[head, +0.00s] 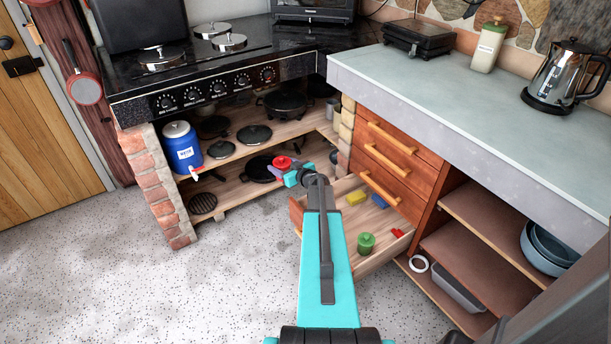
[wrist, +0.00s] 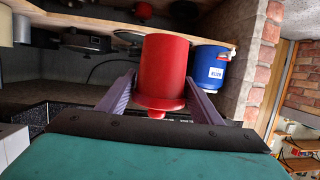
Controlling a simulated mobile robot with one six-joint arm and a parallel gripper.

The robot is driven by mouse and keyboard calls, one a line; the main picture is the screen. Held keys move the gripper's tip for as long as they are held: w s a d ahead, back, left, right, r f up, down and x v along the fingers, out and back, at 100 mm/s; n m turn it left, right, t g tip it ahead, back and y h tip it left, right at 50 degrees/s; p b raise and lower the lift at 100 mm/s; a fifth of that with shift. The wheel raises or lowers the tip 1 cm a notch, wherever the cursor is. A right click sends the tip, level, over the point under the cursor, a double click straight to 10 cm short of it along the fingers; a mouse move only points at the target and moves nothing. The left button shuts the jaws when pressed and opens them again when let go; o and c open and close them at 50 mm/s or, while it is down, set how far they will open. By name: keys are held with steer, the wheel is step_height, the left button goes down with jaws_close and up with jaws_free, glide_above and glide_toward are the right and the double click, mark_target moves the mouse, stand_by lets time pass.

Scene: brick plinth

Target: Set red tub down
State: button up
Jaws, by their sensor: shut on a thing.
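The red tub (wrist: 164,75) is held between the two purple fingers of my gripper (wrist: 160,80) in the wrist view. The fingers lie against its two sides. In the head view the red tub (head: 283,162) is a small red shape at the end of my turquoise arm, with my gripper (head: 291,175) around it. The tub appears in front of the open shelves under the stove. I cannot tell from these views whether its underside touches anything.
A blue water container (head: 182,150) stands on the upper stove shelf (head: 225,160), beside dark pans. An open drawer (head: 366,262) right of my arm holds a green jar (head: 366,243) and a yellow sponge (head: 356,198). The countertop (head: 450,95) has wide clear room.

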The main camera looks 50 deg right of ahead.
steer(key=w+a+r+n+y, duration=0.4)
steer(key=a+r, duration=0.3)
steer(key=a, duration=0.5)
steer(key=w+a+r+n+y, duration=0.35)
steer(key=a+r, duration=0.35)
steer(key=a, duration=0.6)
steer(key=s+a+r+n+g+y, duration=0.2)
steer(key=a, duration=0.6)
steer(key=s+a+r+n+g+y, duration=0.2)
steer(key=a+r+y, duration=0.1)
steer(key=a, duration=0.5)
steer(key=s+a+r+n+g+y, duration=0.1)
steer(key=s+a+r+n+y, duration=0.1)
steer(key=a, duration=0.6)
steer(key=shift+r+g+y, duration=0.2)
steer(key=shift+g+y, duration=0.15)
steer(key=shift+g, duration=0.05)
